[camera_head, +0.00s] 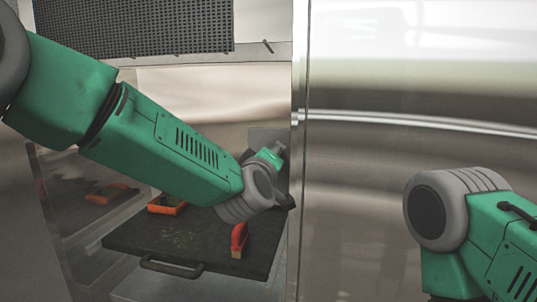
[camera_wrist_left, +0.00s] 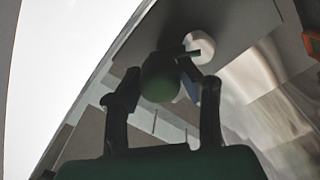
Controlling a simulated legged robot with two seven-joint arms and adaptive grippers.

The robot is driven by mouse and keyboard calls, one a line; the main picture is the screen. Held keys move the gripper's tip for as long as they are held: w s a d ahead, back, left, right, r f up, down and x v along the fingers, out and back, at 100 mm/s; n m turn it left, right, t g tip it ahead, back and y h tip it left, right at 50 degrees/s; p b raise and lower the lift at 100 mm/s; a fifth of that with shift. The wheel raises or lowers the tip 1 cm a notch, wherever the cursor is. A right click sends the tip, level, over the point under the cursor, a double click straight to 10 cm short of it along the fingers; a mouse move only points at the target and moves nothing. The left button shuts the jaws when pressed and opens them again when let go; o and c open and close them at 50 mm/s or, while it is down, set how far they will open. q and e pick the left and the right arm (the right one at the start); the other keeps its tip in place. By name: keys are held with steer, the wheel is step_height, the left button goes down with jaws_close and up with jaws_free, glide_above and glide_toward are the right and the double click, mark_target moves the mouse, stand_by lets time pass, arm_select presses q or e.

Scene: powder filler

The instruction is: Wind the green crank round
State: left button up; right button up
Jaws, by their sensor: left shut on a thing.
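The crank's dark green round knob (camera_wrist_left: 160,78) is in the middle of the left wrist view. My left gripper (camera_wrist_left: 165,82) is shut on it, with one dark finger on each side. A white round part (camera_wrist_left: 201,46) shows just beyond the knob. In the head view my left arm reaches from the left into the steel cabinet, and its wrist hides most of the crank area. I cannot make out the crank's arm or its angle there. My right gripper is out of view; only part of my right arm shows at the lower right.
A black tray (camera_head: 128,242) with a front handle lies below my left wrist. A red-orange block-like item (camera_head: 239,241) stands on it, and an orange container (camera_head: 166,206) sits at its back. A steel wall panel (camera_head: 390,200) closes off the right side, close to my left wrist.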

arm_select(q)
steer(key=shift+d+f+m, duration=0.15)
steer(key=shift+f+m, duration=0.05)
steer(key=shift+m, duration=0.3)
steer(key=o, duration=1)
steer(key=shift+o, duration=0.7)
steer(key=shift+w+d+f, duration=0.15)
steer(key=shift+w+d, duration=0.05)
steer(key=shift+s, duration=0.3)
steer(key=v, duration=1.1)
